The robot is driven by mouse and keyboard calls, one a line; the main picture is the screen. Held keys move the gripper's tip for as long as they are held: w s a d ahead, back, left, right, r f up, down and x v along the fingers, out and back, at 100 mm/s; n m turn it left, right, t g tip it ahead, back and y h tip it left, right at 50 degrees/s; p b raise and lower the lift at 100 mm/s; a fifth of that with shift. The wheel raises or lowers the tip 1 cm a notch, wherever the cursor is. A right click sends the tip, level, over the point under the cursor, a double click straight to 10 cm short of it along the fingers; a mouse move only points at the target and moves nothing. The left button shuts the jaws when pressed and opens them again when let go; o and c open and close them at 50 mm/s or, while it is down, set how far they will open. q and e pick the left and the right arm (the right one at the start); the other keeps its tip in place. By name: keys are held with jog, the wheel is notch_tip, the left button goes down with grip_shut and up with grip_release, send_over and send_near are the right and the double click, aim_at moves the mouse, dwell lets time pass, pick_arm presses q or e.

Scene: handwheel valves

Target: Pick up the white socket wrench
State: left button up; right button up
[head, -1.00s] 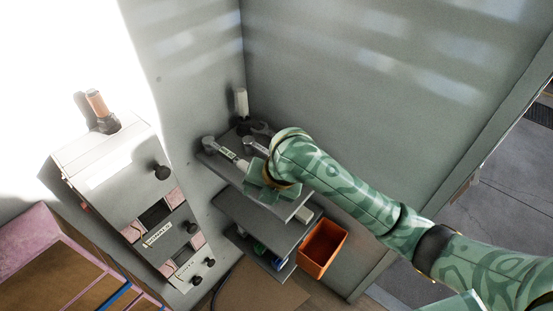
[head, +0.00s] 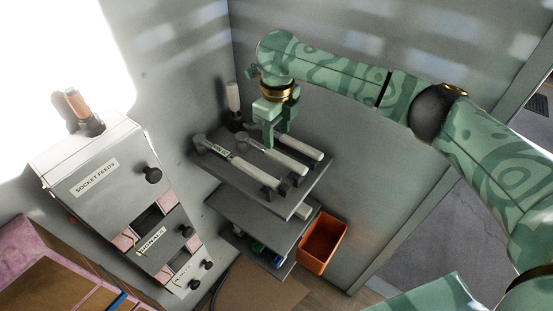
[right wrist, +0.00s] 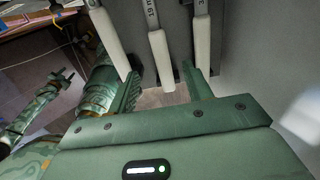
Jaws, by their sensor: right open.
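Several wrenches with white handles lie side by side on the top grey shelf (head: 300,205): a left one (head: 255,173), a middle one (head: 285,162) and a right one (head: 302,147). Their dark heads point to the back left. I cannot tell which is the socket wrench. My right gripper (head: 275,140) is open and empty, pointing down above the shelf by the middle and right wrenches. In the right wrist view, the middle white handle (right wrist: 160,60) shows between the open fingers (right wrist: 163,85), with handles on both sides.
A white-handled tool (head: 233,97) stands upright at the shelf's back corner, against the wall. Lower shelves (head: 250,215) and an orange bin (head: 322,243) are below.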

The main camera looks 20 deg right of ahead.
aim_at(277, 154)
notch_tip(277, 154, down, 8)
jog(key=shift+r+b, duration=0.2)
jog(key=shift+b, duration=0.65)
jog(key=shift+r, duration=0.1)
grip_shut()
